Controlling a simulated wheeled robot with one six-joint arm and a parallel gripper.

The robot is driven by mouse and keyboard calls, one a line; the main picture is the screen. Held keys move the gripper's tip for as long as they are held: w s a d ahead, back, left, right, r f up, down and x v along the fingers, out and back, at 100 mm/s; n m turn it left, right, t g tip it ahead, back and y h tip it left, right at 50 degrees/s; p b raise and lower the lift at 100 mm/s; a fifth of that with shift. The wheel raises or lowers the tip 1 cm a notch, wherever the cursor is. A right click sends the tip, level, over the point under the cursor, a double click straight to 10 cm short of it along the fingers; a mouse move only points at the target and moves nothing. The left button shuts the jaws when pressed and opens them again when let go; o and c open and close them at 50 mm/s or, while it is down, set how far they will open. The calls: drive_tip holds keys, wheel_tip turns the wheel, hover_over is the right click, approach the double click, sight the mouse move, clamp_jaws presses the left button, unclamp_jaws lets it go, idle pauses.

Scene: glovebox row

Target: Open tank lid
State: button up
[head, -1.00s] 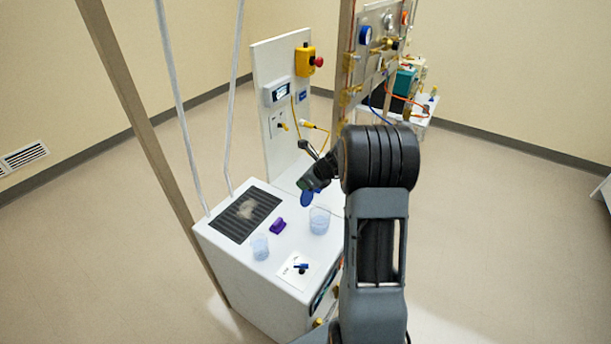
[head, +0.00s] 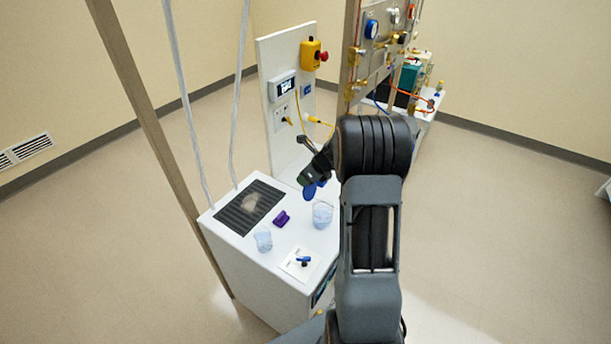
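No part that I can clearly tell to be the tank lid shows in the head view. My gripper (head: 312,188) is small and partly seen above the back part of a white cabinet top (head: 262,258). A blue part shows at its end, and I cannot tell whether its fingers are apart. It is near and behind a clear beaker (head: 322,214), with no contact that I can make out. My arm hides the right side of the cabinet.
A smaller beaker (head: 263,240), a purple object (head: 282,218), a dark grille (head: 249,207) and a blue-handled valve (head: 303,261) are on the cabinet top. A white panel with a yellow emergency-stop box (head: 311,54) stands behind. A gauge panel (head: 382,55) rises at right. Floor at left is clear.

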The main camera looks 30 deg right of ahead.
drive_tip(key=shift+o, duration=0.6)
drive_tip(key=shift+f, duration=0.15)
drive_tip(key=shift+d+r, duration=0.1)
drive_tip(key=shift+r, duration=0.2)
drive_tip(key=b+v, duration=0.1)
drive_tip(key=v, duration=1.2)
drive_tip(key=shift+s+b, duration=0.15)
drive_tip(key=shift+b, duration=0.25)
drive_tip(key=shift+d+r, duration=0.1)
drive_tip(key=shift+c, duration=0.3)
